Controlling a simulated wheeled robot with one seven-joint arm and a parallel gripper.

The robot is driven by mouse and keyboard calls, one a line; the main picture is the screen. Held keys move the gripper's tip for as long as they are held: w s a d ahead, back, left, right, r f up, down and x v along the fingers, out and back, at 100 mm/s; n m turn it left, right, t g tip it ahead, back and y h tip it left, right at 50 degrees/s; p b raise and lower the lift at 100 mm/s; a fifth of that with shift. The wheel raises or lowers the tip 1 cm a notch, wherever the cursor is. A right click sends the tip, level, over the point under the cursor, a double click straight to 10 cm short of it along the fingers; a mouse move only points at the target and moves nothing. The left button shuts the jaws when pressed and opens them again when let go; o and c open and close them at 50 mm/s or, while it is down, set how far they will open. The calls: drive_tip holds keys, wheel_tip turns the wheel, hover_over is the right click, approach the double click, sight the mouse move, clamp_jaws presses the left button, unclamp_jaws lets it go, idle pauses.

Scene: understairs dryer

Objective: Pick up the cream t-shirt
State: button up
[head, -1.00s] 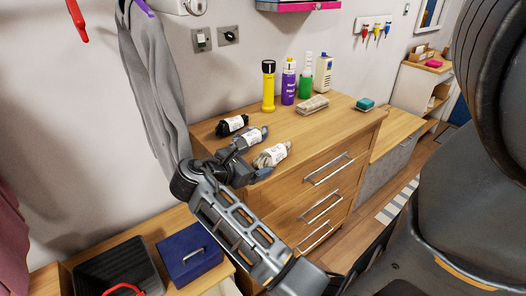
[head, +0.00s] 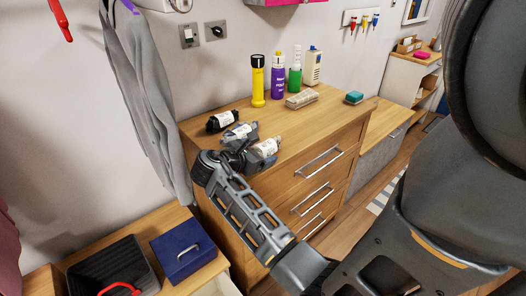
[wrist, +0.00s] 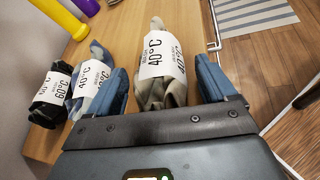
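The cream t-shirt (head: 264,149) is a rolled bundle with a white paper band, on the wooden dresser top near its front left edge. In the wrist view the cream t-shirt (wrist: 155,88) looks beige-khaki, and its band reads 40°C. My gripper (wrist: 160,68) is open, one blue finger on each side of the roll. Its near end lies between the fingers, with gaps visible on both sides. In the head view my gripper (head: 246,158) is at the dresser's edge by the roll, its fingers partly hidden.
A blue-grey roll (wrist: 90,82) lies close to the left finger, with a black roll (wrist: 50,98) beyond. A yellow torch (head: 258,80), bottles and a wrapped packet (head: 301,99) stand farther back. Drawer handles (head: 318,163) protrude from the dresser front.

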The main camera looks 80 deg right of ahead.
drive_tip(key=c, duration=1)
drive_tip(key=shift+r, duration=0.1)
